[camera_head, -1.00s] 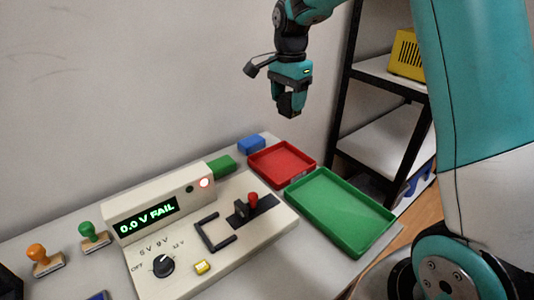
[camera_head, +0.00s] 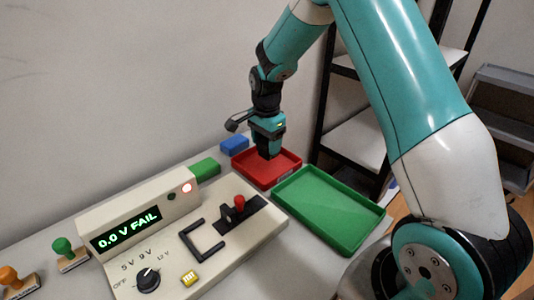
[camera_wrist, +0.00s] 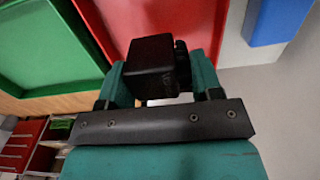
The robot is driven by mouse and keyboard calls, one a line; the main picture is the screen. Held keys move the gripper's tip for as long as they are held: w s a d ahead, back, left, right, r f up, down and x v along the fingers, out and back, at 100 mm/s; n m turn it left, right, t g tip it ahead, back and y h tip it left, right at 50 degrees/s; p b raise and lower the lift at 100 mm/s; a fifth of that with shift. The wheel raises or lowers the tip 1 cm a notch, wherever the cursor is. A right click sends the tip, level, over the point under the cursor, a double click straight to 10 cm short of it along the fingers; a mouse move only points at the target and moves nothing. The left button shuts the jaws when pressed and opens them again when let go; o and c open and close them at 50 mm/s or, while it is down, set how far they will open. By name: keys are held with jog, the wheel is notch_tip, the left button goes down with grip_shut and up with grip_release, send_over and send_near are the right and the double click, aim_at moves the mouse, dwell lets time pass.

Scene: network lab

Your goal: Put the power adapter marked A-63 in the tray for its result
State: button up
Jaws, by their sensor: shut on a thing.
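My gripper (camera_head: 268,150) is over the red tray (camera_head: 288,178) at the back of the bench, its fingertips down at about the tray's height. In the wrist view it is shut on a black block-shaped power adapter (camera_wrist: 150,62). The marking A-63 cannot be read on the faces in view. The red tray (camera_wrist: 110,20) lies beyond the adapter in the wrist view; I cannot tell whether the adapter touches its floor. The green tray (camera_head: 335,215) stands to the right and looks empty. The tester's display (camera_head: 127,229) reads "0.0 V FAIL", with a red lamp (camera_head: 187,188) lit.
A blue block (camera_head: 235,144) and a green block (camera_head: 204,168) lie behind the tester (camera_head: 200,235). Green (camera_head: 68,252) and orange (camera_head: 15,285) stamps stand at the left. A dark-framed shelf (camera_head: 345,140) stands beyond the trays.

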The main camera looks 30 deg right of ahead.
aim_at(267, 154)
jog(key=shift+f, duration=2)
jog(key=shift+f, duration=0.1)
jog(key=o, duration=1)
notch_tip(267, 154, up, 12)
jog(key=shift+f, duration=0.1)
jog(key=s+a+r+n+y, duration=0.1)
jog(key=s+a+r+n, duration=0.3)
jog(key=s+a+n, duration=0.35)
jog(key=s+a+r+n+y, duration=0.1)
jog(key=s+a+r+n, duration=0.3)
jog(key=s+a+n, duration=0.4)
jog(key=s+n, duration=0.1)
jog(key=s, duration=0.3)
jog(key=s+a+n+y, duration=0.1)
jog(key=s+n, duration=0.2)
jog(key=s, duration=0.2)
jog(key=s+a+r+n+y, duration=0.1)
jog(key=s+a+n, duration=0.1)
jog(key=s, duration=0.3)
jog(key=shift+s+r+n, duration=0.1)
jog(key=shift+n, duration=0.65)
